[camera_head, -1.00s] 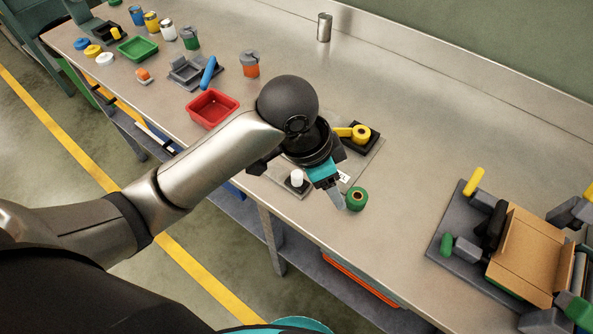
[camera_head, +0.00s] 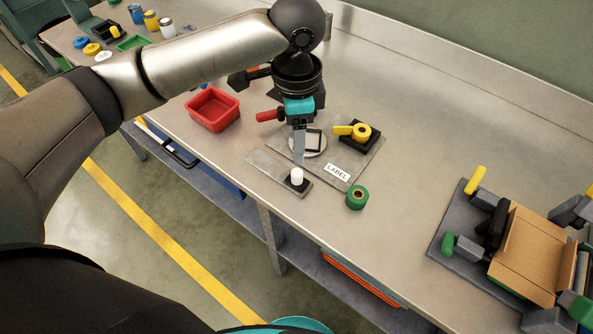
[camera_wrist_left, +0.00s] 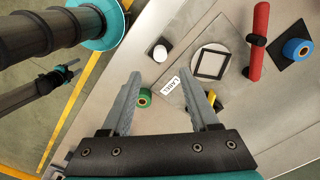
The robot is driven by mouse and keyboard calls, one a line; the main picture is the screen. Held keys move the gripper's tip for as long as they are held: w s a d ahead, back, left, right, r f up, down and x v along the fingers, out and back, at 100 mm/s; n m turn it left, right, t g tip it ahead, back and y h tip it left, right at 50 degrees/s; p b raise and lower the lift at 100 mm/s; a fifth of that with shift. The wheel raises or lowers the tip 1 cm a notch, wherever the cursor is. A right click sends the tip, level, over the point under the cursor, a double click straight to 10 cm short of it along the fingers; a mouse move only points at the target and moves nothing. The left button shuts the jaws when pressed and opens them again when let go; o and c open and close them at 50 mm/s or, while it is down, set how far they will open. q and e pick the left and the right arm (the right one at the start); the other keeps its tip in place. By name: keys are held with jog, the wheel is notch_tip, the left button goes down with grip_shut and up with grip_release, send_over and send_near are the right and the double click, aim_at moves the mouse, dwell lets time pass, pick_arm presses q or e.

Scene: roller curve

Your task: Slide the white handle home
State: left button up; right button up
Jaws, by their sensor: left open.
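The white handle (camera_head: 297,176) is a short upright knob on a black block, toward the right end of a narrow grey rail plate (camera_head: 264,162) near the table's front edge. The left wrist view shows the handle (camera_wrist_left: 160,52) from above. My left gripper (camera_head: 299,160) points down, its fingers just behind and above the handle in the head view. In the wrist view its two fingers (camera_wrist_left: 160,77) are apart with nothing between them. A small teal and dark part, probably my right gripper (camera_wrist_left: 66,73), shows at the wrist view's left.
Beside the rail lies a grey plate with a label (camera_head: 337,172), a pale disc with a square frame (camera_head: 309,141) and a yellow-handled part (camera_head: 361,132). A green roll (camera_head: 357,197) stands to the right. A red tray (camera_head: 212,109) stands left. The right-middle table is clear.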

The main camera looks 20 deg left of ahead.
aim_at(296, 172)
pick_arm(q)
notch_tip(296, 172, down, 11)
jog(key=shift+b, duration=0.8)
grip_shut()
dwell(0.9)
